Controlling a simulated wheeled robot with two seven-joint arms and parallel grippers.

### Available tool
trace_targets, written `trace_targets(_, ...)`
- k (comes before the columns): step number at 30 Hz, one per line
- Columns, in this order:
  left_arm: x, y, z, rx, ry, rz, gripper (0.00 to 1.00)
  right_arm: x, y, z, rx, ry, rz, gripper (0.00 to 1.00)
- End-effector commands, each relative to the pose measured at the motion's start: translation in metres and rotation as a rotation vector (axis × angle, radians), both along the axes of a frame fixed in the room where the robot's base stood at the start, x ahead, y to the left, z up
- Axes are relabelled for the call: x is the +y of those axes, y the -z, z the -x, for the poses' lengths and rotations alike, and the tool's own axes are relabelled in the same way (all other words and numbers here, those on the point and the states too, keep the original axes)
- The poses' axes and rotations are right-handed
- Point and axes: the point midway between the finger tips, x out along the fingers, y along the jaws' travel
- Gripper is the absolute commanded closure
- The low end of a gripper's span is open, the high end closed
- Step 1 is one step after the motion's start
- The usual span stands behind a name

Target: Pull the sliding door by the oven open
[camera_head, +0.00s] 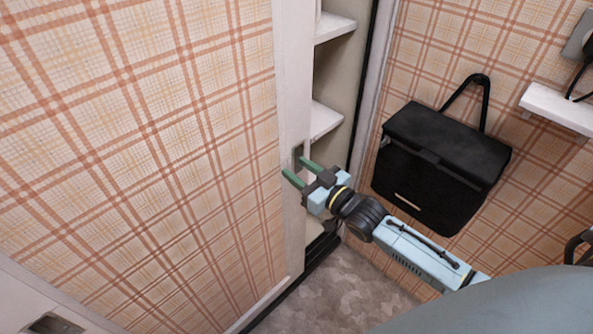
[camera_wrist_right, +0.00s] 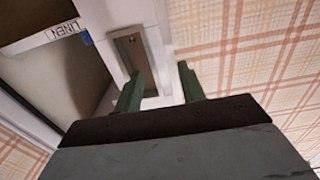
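The plaid sliding door (camera_head: 140,150) with a pale frame fills the left of the head view. It stands partly open, with white shelves (camera_head: 325,118) showing in the gap at its right edge. A recessed grey handle (camera_wrist_right: 150,50) sits in the pale door frame (camera_wrist_right: 112,12) in the wrist view. My right gripper (camera_head: 293,166) is at that frame with its green fingers apart. In the wrist view (camera_wrist_right: 160,72) its left finger reaches into or over the lower handle recess; contact is unclear. The right finger is over the plaid side. My left gripper and the oven are not in view.
A black bag (camera_head: 440,165) hangs on the plaid wall right of the opening, close to my right arm. A small white wall shelf (camera_head: 558,108) is at the far right. Patterned floor (camera_head: 330,290) shows below. A labelled shelf edge (camera_wrist_right: 60,33) shows in the wrist view.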

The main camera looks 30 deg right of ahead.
Motion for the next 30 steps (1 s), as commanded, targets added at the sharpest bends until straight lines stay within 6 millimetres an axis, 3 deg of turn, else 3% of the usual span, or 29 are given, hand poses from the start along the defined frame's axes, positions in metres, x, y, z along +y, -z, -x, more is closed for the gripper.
trace_targets(4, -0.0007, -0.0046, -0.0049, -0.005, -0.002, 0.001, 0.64, 0.0038, -0.0001, -0.0099, -0.001, -0.001, 0.000, 0.60)
trace_targets(14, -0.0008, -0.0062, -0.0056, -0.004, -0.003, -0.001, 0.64, 0.0045, -0.0001, -0.0118, 0.000, -0.001, -0.001, 0.61)
trace_targets(23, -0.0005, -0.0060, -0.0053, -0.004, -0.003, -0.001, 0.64, 0.0043, -0.0001, -0.0116, 0.000, -0.001, -0.001, 1.00)
trace_targets(30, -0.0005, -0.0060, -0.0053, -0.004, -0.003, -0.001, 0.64, 0.0043, -0.0002, -0.0114, 0.000, -0.001, -0.001, 1.00)
